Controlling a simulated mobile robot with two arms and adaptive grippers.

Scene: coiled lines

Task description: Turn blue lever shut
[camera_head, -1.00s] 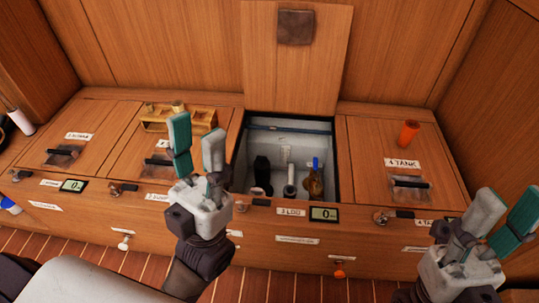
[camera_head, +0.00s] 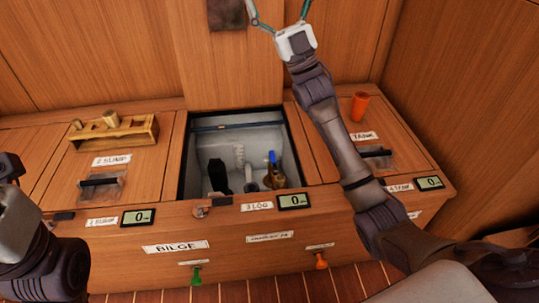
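The blue lever (camera_head: 272,157) stands upright on a brass valve body (camera_head: 273,178), inside the open white-lined compartment labelled 3 LOG. My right gripper (camera_head: 279,12) is at the top edge of the view, in front of the raised hatch lid, well above and beyond the compartment. Its teal fingers are spread apart with nothing seen between them; their tips are partly cut off. My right arm crosses to the right of the compartment, and the lever is unobstructed. My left arm shows at the lower left edge, but its gripper is out of view.
The raised lid (camera_head: 230,70) stands behind the compartment. Inside are a black fitting (camera_head: 218,176) and a pale pipe. A wooden rack (camera_head: 115,133) sits on the left hatch and an orange cup (camera_head: 359,106) on the right one. Green (camera_head: 196,275) and orange (camera_head: 320,260) knobs are on the front.

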